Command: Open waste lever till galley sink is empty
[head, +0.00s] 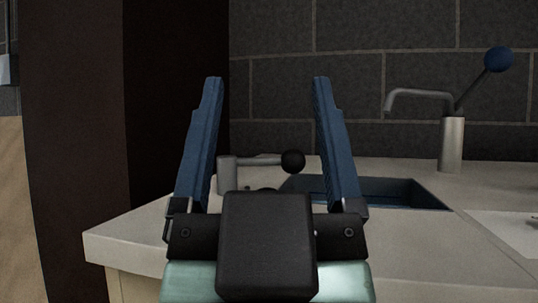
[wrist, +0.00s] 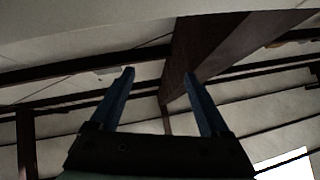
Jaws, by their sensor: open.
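My gripper (head: 266,82) is open and empty, its two blue fingers pointing up in front of the counter in the head view. Between and behind the fingers, the waste lever (head: 258,160) shows as a grey post with a horizontal arm ending in a black ball. The galley sink (head: 402,193) is a dark basin set in the counter, partly hidden by my right finger; it looks bluish inside, but I cannot tell the water level. A grey tap (head: 452,143) with a blue-ball handle stands behind the sink. In the wrist view my gripper (wrist: 158,72) points toward the ceiling.
The pale counter (head: 130,238) has its front left corner beside a dark brown upright panel (head: 75,150). A dark tiled wall (head: 345,90) stands behind the counter. A white flat sheet or panel (head: 510,232) lies at the right. The wrist view shows beams and pale panels.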

